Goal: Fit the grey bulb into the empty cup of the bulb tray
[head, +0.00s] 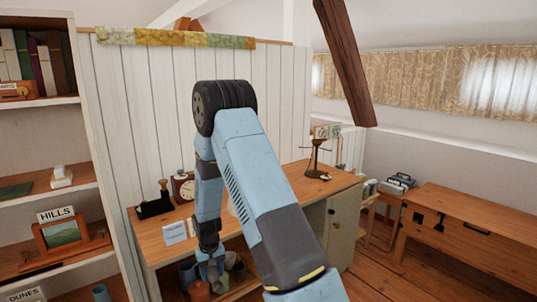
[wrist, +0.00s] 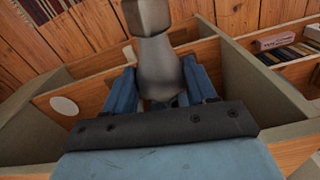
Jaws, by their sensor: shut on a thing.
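My gripper (wrist: 162,95) is shut on the grey bulb (wrist: 160,68). In the wrist view the bulb's rounded grey body sits between the two blue fingers, and its narrow neck and blocky end point to the top of the picture. In the head view my gripper (head: 211,262) hangs low at the front of the wooden desk (head: 275,212), near its open lower shelf. The bulb is too small to make out surely there. I cannot pick out the bulb tray or its empty cup in either view.
Several pots, including a terracotta one (head: 199,291), stand in the desk's lower shelf close to my gripper. A clock (head: 183,188), a white card (head: 174,233) and a dark stand (head: 316,158) are on the desk top. A low wooden bench (head: 470,225) is at right.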

